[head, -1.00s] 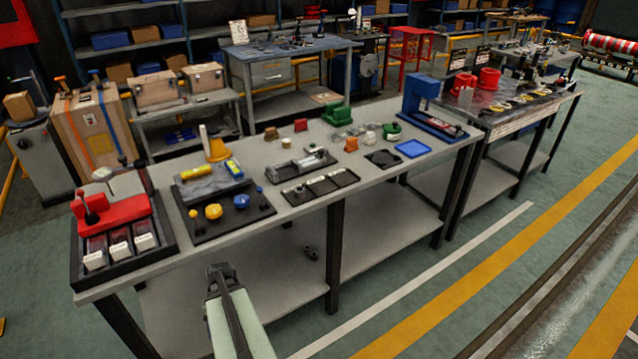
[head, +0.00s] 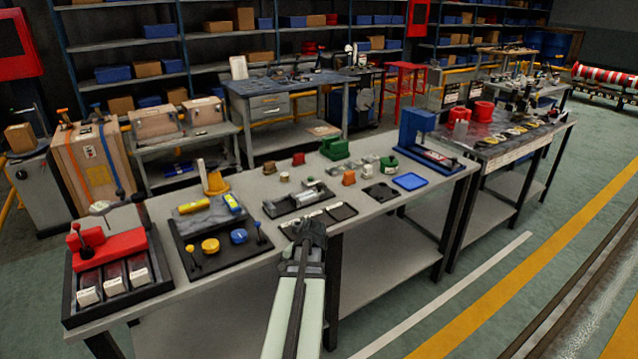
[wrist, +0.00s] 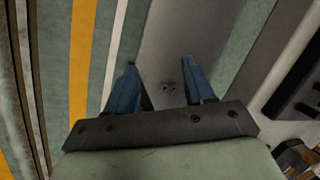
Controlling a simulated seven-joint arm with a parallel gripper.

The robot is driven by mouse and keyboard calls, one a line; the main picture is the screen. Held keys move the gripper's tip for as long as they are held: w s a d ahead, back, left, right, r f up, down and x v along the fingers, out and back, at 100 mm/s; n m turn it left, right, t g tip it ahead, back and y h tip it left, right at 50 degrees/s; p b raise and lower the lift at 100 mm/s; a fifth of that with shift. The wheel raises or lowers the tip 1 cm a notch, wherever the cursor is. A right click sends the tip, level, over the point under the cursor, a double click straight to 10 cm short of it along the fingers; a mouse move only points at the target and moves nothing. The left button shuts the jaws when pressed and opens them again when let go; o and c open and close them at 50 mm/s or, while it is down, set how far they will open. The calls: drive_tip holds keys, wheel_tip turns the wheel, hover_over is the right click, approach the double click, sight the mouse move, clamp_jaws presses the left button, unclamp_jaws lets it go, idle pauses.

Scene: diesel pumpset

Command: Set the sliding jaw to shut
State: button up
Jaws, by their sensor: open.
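A small grey vise-like fixture (head: 296,201), which looks like the one with the sliding jaw, lies on the middle of the bench (head: 360,208) in the head view. It has a dark base and a pale cylindrical part on top. The jaw's exact position is too small to tell. My gripper (head: 310,228) is at the bench's front edge, just in front of the fixture and hiding part of the dark trays there. In the wrist view my gripper (wrist: 160,75) is open, with two blue fingers apart and nothing between them.
A red block with white-labelled bins (head: 110,262) stands at the bench's left end. A dark board with yellow and blue knobs (head: 222,240) is left of my gripper. A blue press (head: 418,130) and blue tray (head: 409,181) are to the right.

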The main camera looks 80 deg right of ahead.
drive_tip(key=s+d+r+m+h, duration=0.2)
drive_tip(key=s+d+r, duration=0.5)
drive_tip(key=d+r+n, duration=0.1)
drive_tip(key=d+r, duration=0.1)
drive_tip(key=d, duration=0.2)
drive_tip(key=w+d+r+g, duration=0.1)
drive_tip(key=d+r, duration=0.2)
drive_tip(key=d, duration=0.1)
drive_tip(key=w+d+r+n+g+h, duration=0.1)
drive_tip(key=d+r, duration=0.2)
drive_tip(key=d, duration=0.2)
drive_tip(key=shift+w+n, duration=0.2)
drive_tip(key=shift+n, duration=0.1)
drive_tip(key=n+g+h, duration=0.1)
drive_tip(key=n+g, duration=0.1)
approach(319, 184)
drive_tip(key=v, duration=0.5)
drive_tip(key=x, duration=1.3)
drive_tip(key=shift+d+f, duration=0.25)
clamp_jaws()
